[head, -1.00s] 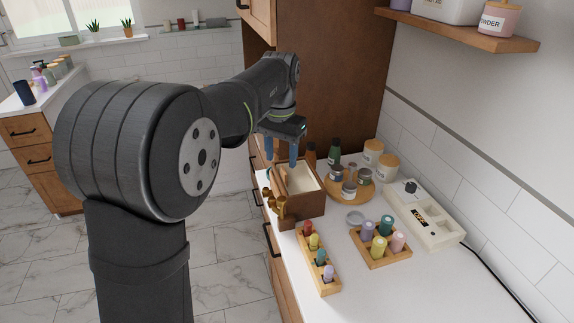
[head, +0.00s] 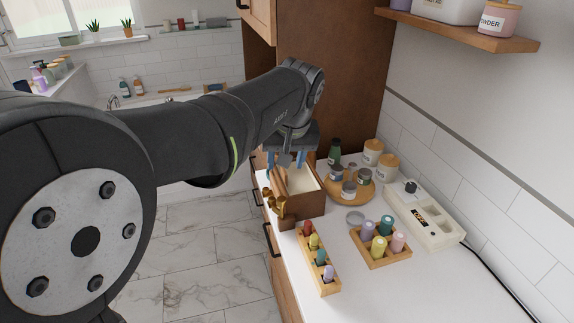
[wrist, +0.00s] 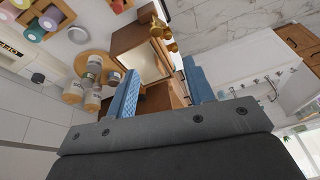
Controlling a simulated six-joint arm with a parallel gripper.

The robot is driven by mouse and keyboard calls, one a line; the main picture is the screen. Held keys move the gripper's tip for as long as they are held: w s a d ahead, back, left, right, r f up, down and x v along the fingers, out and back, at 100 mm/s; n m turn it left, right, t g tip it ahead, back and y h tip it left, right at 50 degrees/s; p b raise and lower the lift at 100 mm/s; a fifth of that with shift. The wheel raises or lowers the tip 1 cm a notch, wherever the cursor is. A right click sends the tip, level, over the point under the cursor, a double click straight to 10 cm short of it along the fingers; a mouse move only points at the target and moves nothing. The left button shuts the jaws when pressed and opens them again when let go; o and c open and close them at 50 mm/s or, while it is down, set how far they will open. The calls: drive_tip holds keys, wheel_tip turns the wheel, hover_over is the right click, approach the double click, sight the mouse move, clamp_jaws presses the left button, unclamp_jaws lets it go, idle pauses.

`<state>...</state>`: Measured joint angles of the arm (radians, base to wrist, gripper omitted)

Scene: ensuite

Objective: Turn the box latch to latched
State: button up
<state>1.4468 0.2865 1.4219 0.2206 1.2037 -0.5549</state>
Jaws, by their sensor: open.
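The brown wooden box (head: 297,214) stands on the white counter near its left edge, with its top open and a pale interior showing. The brass latch (head: 278,207) is on the box's left-hand side; its exact turn is too small to read. In the wrist view the box (wrist: 128,40) and the brass latch (wrist: 159,27) lie beyond my fingers. My gripper (head: 285,160) is above the far end of the box, apart from the latch. Its two blue fingers (wrist: 160,90) are spread, with nothing held between them.
A round wooden tray (head: 366,197) with jars and bottles stands right of the box. Two wooden racks of small bottles (head: 329,287) (head: 378,262) stand nearer, beside a white switch box (head: 440,235). A tall brown cabinet side (head: 340,70) rises behind. The near counter is clear.

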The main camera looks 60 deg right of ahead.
drive_tip(key=shift+s+a+f+n+h, duration=0.2)
drive_tip(key=shift+s+a+n+h, duration=0.2)
drive_tip(key=shift+s+a+n, duration=0.35)
drive_tip(key=shift+w, duration=0.2)
drive_tip(key=m, duration=0.3)
approach(281, 199)
drive_tip(key=shift+g+h, duration=0.3)
drive_tip(key=shift+h, duration=0.1)
drive_tip(key=x, duration=0.8)
drive_tip(key=shift+w+a+f, duration=0.1)
drive_tip(key=shift+w+f, duration=0.2)
drive_tip(key=shift+c, duration=0.5)
drive_tip(key=c, duration=0.9)
